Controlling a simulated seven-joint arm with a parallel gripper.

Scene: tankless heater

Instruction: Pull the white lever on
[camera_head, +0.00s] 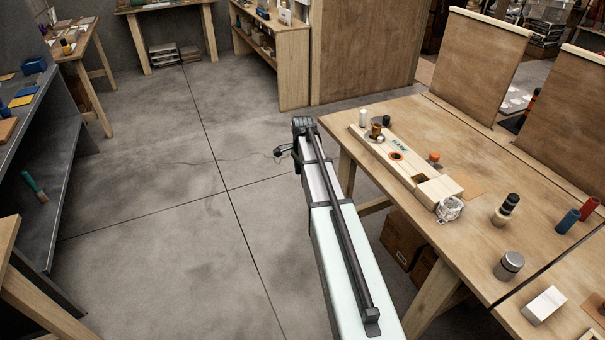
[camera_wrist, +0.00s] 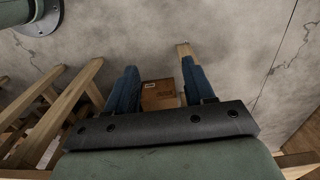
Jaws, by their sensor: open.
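I cannot make out a white lever for certain in either view. On the workbench (camera_head: 470,245) at the right of the head view lies a long pale wooden block (camera_head: 408,160) with dark lettering and an orange-ringed hole. A small white upright piece (camera_head: 363,117) stands at its far left end; I cannot tell whether it is a lever. In the wrist view my gripper (camera_wrist: 159,72) is open, its two blue fingers apart with nothing held. It points down toward a cardboard box, with a gap between. In the head view the fingers are not clear.
The cardboard box (camera_wrist: 162,96) also shows under the workbench in the head view (camera_head: 398,236). A clear knobbed piece (camera_head: 450,208), a metal canister (camera_head: 509,265) and a white box (camera_head: 543,305) stand on the bench. Grey shelving (camera_head: 50,150) is at the left; the floor between is open.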

